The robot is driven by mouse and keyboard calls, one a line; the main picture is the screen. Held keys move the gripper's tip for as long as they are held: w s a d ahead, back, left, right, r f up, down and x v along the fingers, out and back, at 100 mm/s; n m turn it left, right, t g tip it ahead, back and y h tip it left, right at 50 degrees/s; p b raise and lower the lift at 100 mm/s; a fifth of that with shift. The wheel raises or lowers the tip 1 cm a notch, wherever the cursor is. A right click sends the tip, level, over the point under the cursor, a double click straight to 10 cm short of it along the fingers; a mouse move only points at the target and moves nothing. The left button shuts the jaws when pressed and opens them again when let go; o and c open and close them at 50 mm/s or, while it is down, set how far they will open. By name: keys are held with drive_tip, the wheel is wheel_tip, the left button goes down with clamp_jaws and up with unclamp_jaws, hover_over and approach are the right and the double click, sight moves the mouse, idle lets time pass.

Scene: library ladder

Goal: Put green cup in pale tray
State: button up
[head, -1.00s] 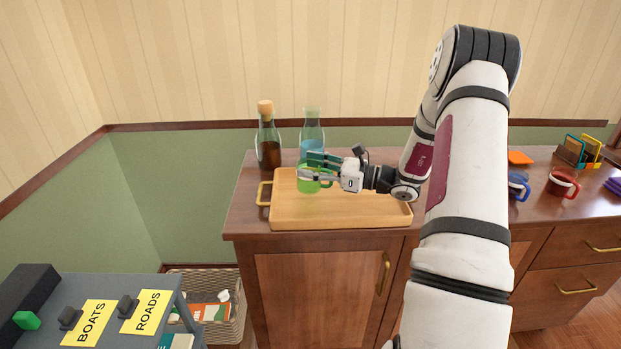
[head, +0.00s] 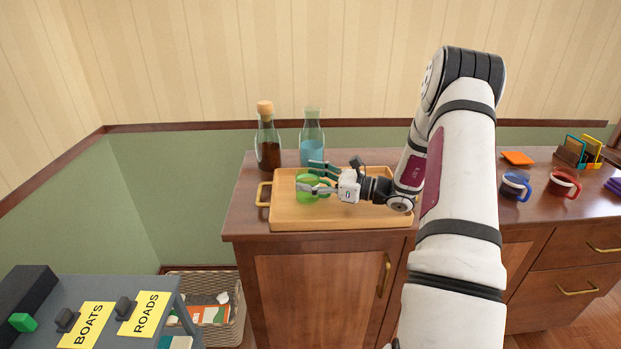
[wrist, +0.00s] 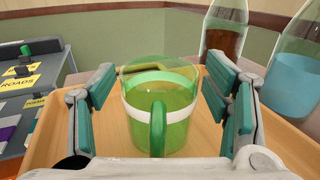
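The green cup (head: 309,190) stands upright in the left part of the pale wooden tray (head: 340,219), which lies on a brown cabinet. The wrist view also shows the cup (wrist: 163,115), with its handle toward my wrist and a pale band around it. My gripper (head: 316,178) is open around the cup. In the wrist view its two teal-padded fingers stand on either side of the cup with a visible gap at each side. The tray floor (wrist: 185,158) shows under the cup.
A brown corked bottle (head: 268,140) and a bottle of blue liquid (head: 312,140) stand behind the tray. A blue mug (head: 515,186) and a red mug (head: 563,184) are to the right of my arm. The tray's right part looks clear.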

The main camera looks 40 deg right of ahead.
drive_tip(key=shift+r, duration=0.15)
drive_tip(key=v, duration=1.1)
drive_tip(key=shift+s+d+p, duration=0.15)
drive_tip(key=shift+s+p, duration=0.15)
drive_tip(key=shift+p, duration=0.05)
drive_tip(key=s+a+r+n+g, duration=0.3)
drive_tip(key=a+r+n+g, duration=0.15)
drive_tip(key=a, duration=0.45)
drive_tip(key=s+a+r+n+g, duration=0.2)
drive_tip(key=a+r+n+g, duration=0.3)
drive_tip(key=a, duration=0.4)
drive_tip(key=s+a+r+n+g, duration=0.35)
drive_tip(key=a+n, duration=0.25)
drive_tip(key=a, duration=0.3)
drive_tip(key=s+a+r+n+g+h, duration=0.2)
drive_tip(key=s+a+n+g+h, duration=0.15)
drive_tip(key=s+a+n, duration=0.45)
drive_tip(key=s+d+n+t+h, duration=0.3)
drive_tip(key=s+h, duration=0.4)
drive_tip(key=s, duration=0.4)
drive_tip(key=shift+s+d+f+n, duration=0.3)
drive_tip(key=shift+d+n, duration=0.25)
drive_tip(key=shift+n, duration=0.7)
drive_tip(key=shift+t, duration=0.25)
